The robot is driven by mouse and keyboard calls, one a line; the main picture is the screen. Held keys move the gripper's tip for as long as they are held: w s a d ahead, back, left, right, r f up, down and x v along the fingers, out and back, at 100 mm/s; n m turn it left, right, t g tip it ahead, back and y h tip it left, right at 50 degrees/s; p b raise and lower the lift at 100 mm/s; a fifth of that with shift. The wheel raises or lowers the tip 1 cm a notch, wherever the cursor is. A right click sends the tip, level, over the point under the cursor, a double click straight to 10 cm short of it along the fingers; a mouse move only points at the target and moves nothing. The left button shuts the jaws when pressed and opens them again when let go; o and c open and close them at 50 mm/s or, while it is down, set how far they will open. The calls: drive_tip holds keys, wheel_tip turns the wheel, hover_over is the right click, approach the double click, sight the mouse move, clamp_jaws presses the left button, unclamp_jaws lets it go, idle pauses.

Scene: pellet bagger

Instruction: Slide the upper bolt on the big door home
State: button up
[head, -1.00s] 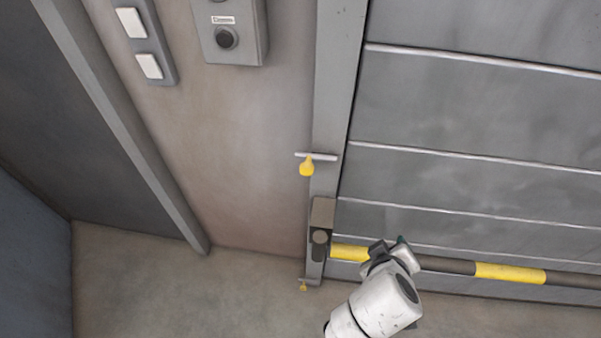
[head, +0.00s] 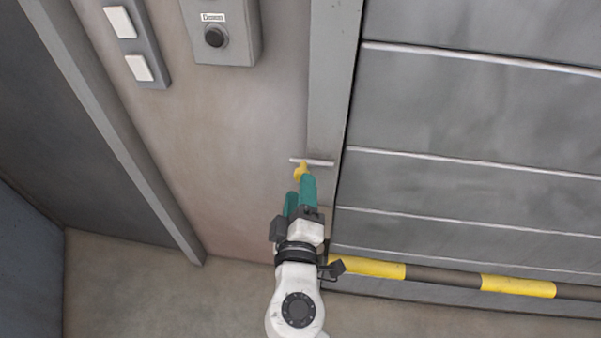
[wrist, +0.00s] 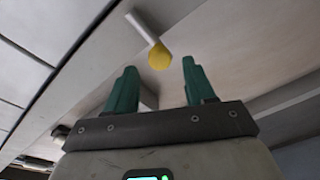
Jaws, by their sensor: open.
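The upper bolt (head: 318,162) is a thin pale rod lying across the grey door frame, with a yellow knob (head: 300,173) hanging at its left part. The big door (head: 460,120) is grey and panelled, to the right of the frame. My gripper (head: 299,188) is just below the knob, its green fingers pointing up at it. In the wrist view, the yellow knob (wrist: 159,56) shows between and beyond the two parted fingertips (wrist: 159,68), and the bolt rod (wrist: 140,27) runs up from it. The gripper is open and holds nothing. Contact with the knob cannot be told.
A yellow and black striped bar (head: 430,275) crosses the door's lower part, right of my arm. A grey box with a black knob (head: 214,37) and a panel with two white switches (head: 130,45) are on the wall at upper left. The wall left of the bolt is clear.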

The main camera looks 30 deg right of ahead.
drive_tip(key=x, duration=0.4)
drive_tip(key=shift+w+d+p, duration=0.25)
drive_tip(key=shift+w+p, duration=0.05)
drive_tip(key=shift+w, duration=0.05)
clamp_jaws()
idle(0.4)
